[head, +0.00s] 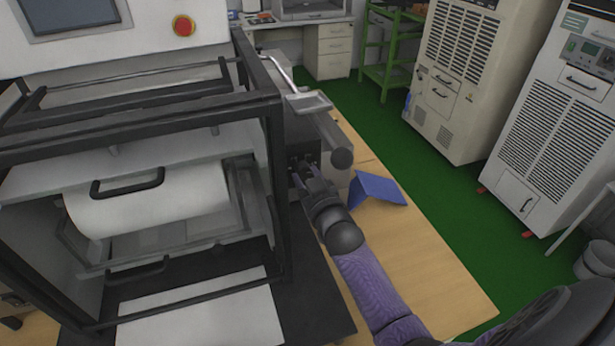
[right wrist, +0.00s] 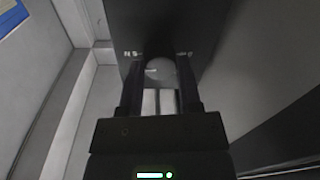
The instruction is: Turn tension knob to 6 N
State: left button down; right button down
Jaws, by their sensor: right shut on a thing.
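The tension knob (right wrist: 160,72) is a small round dark grey knob on a dark panel, with a light mark on its face. In the right wrist view it sits between the two fingers of my right gripper (right wrist: 160,85), which is shut on it. My left gripper is not in view.
The machine's black frame and a white roll (head: 150,200) stand left of my right arm. A blue folded object (head: 378,190) lies on the wooden table (head: 430,265) to the right. A red emergency button (head: 184,26) is at the top. Large white cabinets stand on the green floor.

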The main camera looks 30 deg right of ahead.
jog(key=shift+c, duration=1.4)
grip_release()
jog(key=shift+s, duration=0.15)
jog(key=s+a+p, duration=0.1)
jog(key=s, duration=0.8)
jog(key=shift+s+a, duration=0.25)
jog(key=shift+a, duration=0.15)
